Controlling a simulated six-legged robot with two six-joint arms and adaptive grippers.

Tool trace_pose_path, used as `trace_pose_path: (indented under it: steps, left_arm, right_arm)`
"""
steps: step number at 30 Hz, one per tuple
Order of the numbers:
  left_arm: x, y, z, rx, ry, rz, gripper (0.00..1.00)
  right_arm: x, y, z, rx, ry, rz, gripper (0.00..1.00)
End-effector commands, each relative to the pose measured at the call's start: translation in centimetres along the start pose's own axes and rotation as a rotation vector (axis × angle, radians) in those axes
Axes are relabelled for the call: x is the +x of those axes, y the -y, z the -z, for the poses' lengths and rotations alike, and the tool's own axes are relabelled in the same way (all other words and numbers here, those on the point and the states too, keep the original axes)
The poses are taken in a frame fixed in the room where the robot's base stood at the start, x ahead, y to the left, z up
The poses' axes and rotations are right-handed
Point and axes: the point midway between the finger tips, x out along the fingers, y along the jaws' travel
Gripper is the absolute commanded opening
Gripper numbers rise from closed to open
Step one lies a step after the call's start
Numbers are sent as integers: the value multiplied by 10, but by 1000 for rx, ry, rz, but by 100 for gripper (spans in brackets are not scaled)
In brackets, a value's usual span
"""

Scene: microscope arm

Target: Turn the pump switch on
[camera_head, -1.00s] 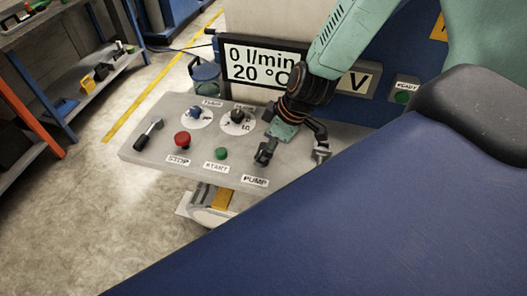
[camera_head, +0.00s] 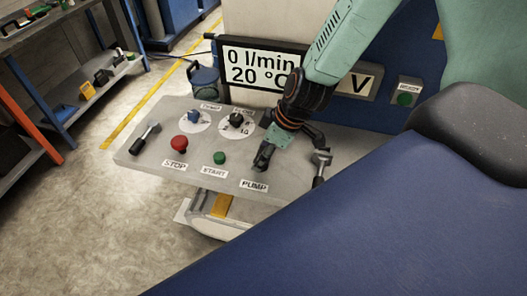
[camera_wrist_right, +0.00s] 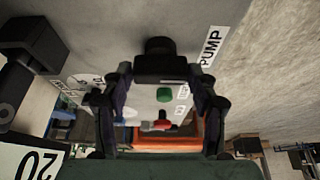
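The PUMP label (camera_head: 254,186) is at the front of the grey control panel (camera_head: 215,140); it also shows in the right wrist view (camera_wrist_right: 212,47). A black switch (camera_wrist_right: 160,66) sits beside the label in the wrist view. My right gripper (camera_head: 288,148) is low over the panel's right part. In the wrist view its fingers (camera_wrist_right: 160,80) are spread on either side of the switch; contact cannot be told. In the head view my gripper mostly hides the switch. My left gripper is not in view.
The panel also has a red STOP button (camera_head: 179,143), a green START button (camera_head: 219,158), two dials (camera_head: 236,120) and a left lever (camera_head: 146,137). Another lever (camera_head: 320,168) stands close to my right gripper. A display (camera_head: 262,67) reads 0 l/min, 20 °C.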

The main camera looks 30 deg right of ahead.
Motion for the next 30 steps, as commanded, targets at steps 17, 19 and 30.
trace_pose_path:
  steps: [17, 19, 30]
  left_arm:
    - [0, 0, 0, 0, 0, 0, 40]
    - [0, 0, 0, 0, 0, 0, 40]
    - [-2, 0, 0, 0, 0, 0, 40]
  right_arm:
    - [0, 1, -1, 14, 2, -4, 25]
    - [0, 1, -1, 33, 2, -12, 25]
    - [1, 4, -1, 264, 6, -108, 25]
